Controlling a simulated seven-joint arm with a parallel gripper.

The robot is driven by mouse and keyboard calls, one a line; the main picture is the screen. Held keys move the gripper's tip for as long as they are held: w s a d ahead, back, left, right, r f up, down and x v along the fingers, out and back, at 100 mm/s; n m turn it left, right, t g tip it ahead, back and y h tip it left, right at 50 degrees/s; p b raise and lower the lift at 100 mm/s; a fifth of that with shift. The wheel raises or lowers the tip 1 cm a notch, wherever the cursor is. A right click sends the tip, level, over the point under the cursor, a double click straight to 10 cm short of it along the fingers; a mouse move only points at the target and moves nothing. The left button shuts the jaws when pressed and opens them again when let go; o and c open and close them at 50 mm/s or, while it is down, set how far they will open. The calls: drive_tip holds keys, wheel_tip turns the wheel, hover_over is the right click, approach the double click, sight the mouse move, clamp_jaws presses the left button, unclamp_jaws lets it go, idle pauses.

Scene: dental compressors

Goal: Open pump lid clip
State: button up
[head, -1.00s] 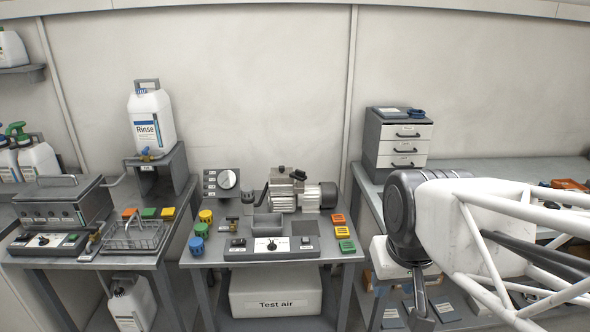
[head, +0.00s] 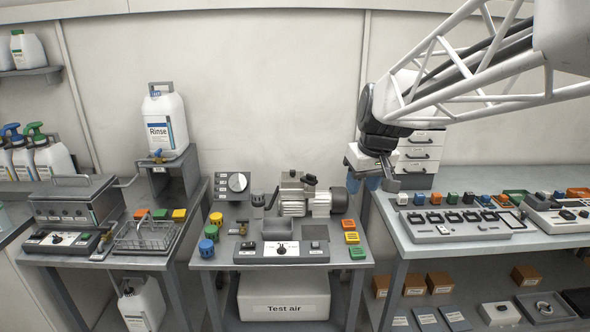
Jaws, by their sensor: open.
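The pump (head: 300,196), a grey metal body with a ribbed motor and a dark end cap, stands at the back of the middle table. A dark handle-like part (head: 310,180) shows on its top. The lid clip is too small to pick out, so I cannot tell its state. My gripper (head: 380,184) is open, hanging to the right of the pump, above and apart from the tables. Its fingers are small and partly dark in the head view, and nothing shows between them.
A control panel (head: 281,250) lies in front of the pump. Yellow, green and blue round caps (head: 211,232) stand left, and coloured blocks (head: 353,238) right. A drawer unit (head: 420,153) stands behind my gripper. A right-hand bench (head: 420,262) holds several devices.

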drive_tip(key=w+a+n, duration=0.1)
drive_tip(key=w+n, duration=0.1)
drive_tip(key=w, duration=1)
drive_tip(key=n+y, duration=0.2)
drive_tip(key=n, duration=0.2)
approach(311, 175)
drive_tip(key=f, duration=0.1)
drive_tip(key=shift+w+f, duration=0.1)
drive_tip(key=shift+f, duration=0.05)
drive_tip(key=shift+a+f, duration=0.1)
drive_tip(key=shift+f, duration=0.05)
drive_tip(key=shift+x, duration=3.75)
drive_tip(key=shift+a, duration=0.1)
clamp_jaws()
